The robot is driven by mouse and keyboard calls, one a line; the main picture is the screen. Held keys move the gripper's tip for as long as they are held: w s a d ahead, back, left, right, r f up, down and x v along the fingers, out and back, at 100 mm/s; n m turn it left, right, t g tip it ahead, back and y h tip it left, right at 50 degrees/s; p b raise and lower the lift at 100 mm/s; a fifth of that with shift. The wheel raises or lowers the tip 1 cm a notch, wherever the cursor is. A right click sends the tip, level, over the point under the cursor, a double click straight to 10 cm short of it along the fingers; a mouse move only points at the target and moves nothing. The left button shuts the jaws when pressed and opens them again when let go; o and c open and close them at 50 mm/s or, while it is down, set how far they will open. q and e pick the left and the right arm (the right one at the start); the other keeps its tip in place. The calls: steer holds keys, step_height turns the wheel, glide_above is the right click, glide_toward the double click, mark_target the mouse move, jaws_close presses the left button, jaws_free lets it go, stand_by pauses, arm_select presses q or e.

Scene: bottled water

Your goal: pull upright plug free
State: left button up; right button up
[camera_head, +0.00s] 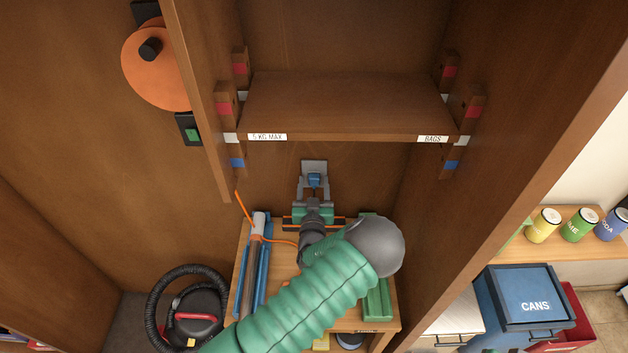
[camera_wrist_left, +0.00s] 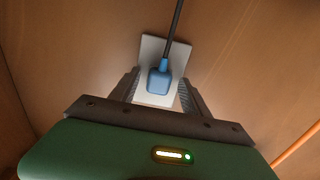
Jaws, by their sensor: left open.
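The blue plug (camera_head: 314,180) sits in a pale grey socket plate (camera_head: 314,165) on the back wall of the wooden cabinet, below the shelf. In the left wrist view the blue plug (camera_wrist_left: 158,80) has a dark cable running up from it, over the plate (camera_wrist_left: 177,52). My left gripper (camera_head: 313,188) reaches in from below, in front of the plate. In the left wrist view its open fingers (camera_wrist_left: 159,88) stand on either side of the plug, with gaps visible. My right gripper is not in view.
A shelf (camera_head: 345,105) overhangs the socket. An orange cord (camera_head: 243,208) hangs left of my arm. Blue rails (camera_head: 241,268) and a green piece (camera_head: 377,298) lie below. A black vacuum (camera_head: 193,310) stands at lower left; a cabinet side wall (camera_head: 480,170) bounds the right.

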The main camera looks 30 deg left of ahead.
arm_select(q)
jaws_close()
stand_by(0.5)
steer(key=v, duration=0.6)
steer(key=shift+p, duration=0.3)
stand_by(0.7)
